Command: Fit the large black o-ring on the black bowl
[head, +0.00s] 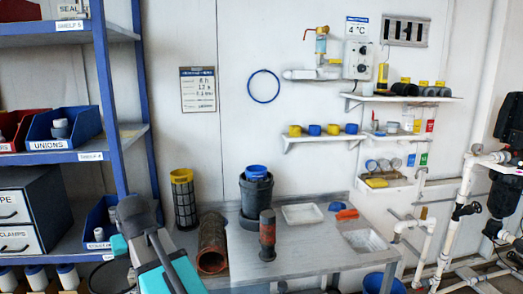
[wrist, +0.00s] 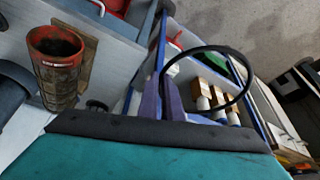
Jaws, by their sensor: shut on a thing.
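A large thin black o-ring (wrist: 205,47) shows in the wrist view, standing out as a wide loop from my gripper (wrist: 163,88). My gripper is shut on one side of the ring. In the head view my arm reaches to the lower left, by the blue shelving; the fingers are hard to make out there. A dark grey-black bowl-like vessel (head: 256,195) stands upright on the bench, with a blue piece at its top. It seems to be the black bowl. My gripper is well to the left of it, apart.
The grey bench (head: 290,245) also holds a rusty red-brown cylinder (head: 267,235), a white tray (head: 302,214) and an orange item (head: 347,214). A blue ring (head: 264,86) hangs on the wall. Blue shelving (head: 108,90) with bins stands close to my arm.

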